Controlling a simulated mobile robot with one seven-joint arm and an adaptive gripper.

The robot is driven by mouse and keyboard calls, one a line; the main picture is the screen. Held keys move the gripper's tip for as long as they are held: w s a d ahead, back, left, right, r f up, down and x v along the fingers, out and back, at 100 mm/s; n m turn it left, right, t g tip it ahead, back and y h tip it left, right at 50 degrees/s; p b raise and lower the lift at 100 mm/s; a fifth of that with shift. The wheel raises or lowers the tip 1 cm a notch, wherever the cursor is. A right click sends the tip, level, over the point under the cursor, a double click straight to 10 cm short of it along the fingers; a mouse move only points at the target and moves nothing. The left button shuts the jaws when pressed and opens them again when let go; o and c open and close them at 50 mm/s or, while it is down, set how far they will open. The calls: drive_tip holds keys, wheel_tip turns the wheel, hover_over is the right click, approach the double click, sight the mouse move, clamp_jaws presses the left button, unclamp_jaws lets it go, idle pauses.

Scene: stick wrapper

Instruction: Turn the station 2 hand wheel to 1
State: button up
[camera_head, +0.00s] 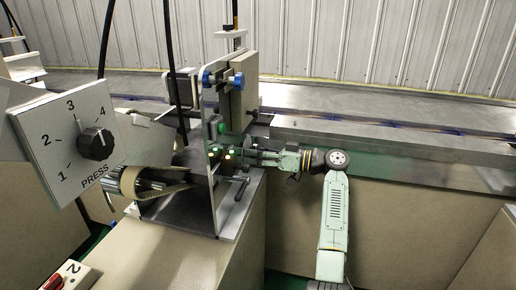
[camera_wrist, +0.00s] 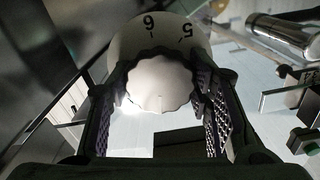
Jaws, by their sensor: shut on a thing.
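The hand wheel (camera_wrist: 158,84), a pale knob with a scalloped rim, sits in the middle of the wrist view. My gripper (camera_wrist: 160,95) is shut on it, with one dark ridged finger pad on each side. Behind the wheel is a round pale dial (camera_wrist: 165,30). It shows the numbers 6 and 5, upside down, at its top; the rest is hidden by the wheel and fingers. In the head view my gripper (camera_head: 254,157) reaches from the right to the upright metal plate (camera_head: 209,120) of the station. The wheel itself cannot be made out there.
A tilted PRESS panel (camera_head: 55,115) with a black knob (camera_head: 95,144) and numbers 1 to 4 stands at left. A box marked 2 (camera_head: 70,268) with a red switch is at lower left. Blue knobs (camera_head: 236,80) and a rail (camera_head: 400,150) lie near my arm.

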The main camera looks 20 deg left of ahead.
drive_tip(key=m+p, duration=0.6)
drive_tip(key=p, duration=0.1)
drive_tip(key=shift+r, duration=0.3)
drive_tip(key=shift+f+m, duration=0.25)
drive_tip(key=shift+m, duration=1.25)
drive_tip(key=m, duration=0.4)
drive_tip(key=o, duration=0.7)
drive_tip(key=shift+m, duration=0.8)
drive_tip(key=shift+c, duration=0.2)
drive_tip(key=o, duration=0.6)
drive_tip(key=shift+c, duration=0.2)
drive_tip(key=shift+d, duration=0.1)
drive_tip(key=shift+d+b, duration=0.55)
drive_tip(key=shift+d, duration=2.4)
